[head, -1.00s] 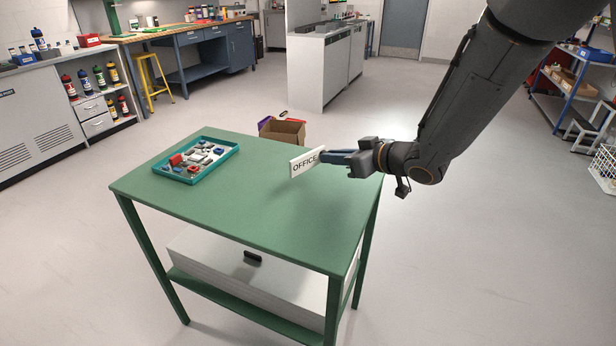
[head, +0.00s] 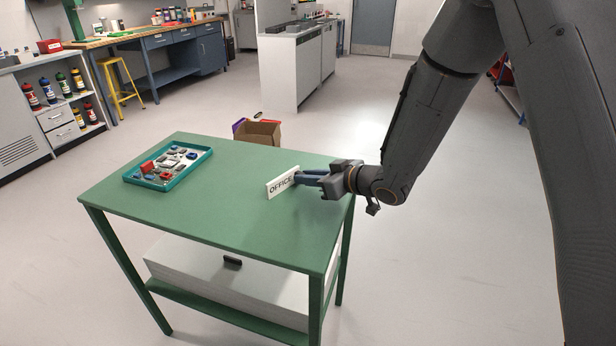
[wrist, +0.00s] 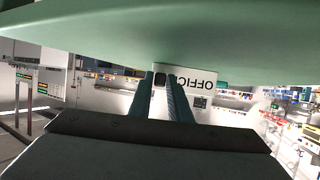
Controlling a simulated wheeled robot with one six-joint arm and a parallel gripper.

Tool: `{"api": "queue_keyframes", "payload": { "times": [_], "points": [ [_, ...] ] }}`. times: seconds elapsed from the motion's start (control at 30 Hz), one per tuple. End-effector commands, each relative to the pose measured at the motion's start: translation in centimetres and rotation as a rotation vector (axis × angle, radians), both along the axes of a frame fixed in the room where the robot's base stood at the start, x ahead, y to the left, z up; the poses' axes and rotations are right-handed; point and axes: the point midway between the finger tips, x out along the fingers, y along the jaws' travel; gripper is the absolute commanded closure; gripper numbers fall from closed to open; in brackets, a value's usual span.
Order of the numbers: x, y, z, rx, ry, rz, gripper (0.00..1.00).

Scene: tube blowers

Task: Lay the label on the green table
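The label (head: 281,183) is a white plate with the word OFFICE in dark letters. My gripper (head: 302,177) is shut on its right end and holds it on edge, close over the right part of the green table (head: 215,210). Whether its lower edge touches the table top cannot be told.
A teal tray (head: 128,182) with several small parts lies on the table's left back part. The table's middle and front are clear. A cardboard box (head: 259,133) stands on the floor behind the table. A white cabinet (head: 200,270) sits under the table top.

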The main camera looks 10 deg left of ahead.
Motion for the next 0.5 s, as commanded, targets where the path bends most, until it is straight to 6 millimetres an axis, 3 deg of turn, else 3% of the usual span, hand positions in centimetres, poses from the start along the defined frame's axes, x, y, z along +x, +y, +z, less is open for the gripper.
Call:
{"api": "queue_keyframes", "payload": {
  "times": [0.07, 0.5],
  "points": [
    [-0.01, 0.01, 0.03, 0.0, 0.0, 0.0, 0.68],
    [-0.25, -0.62, 0.62, 0.0, 0.0, -0.002, 0.68]
  ]
}}
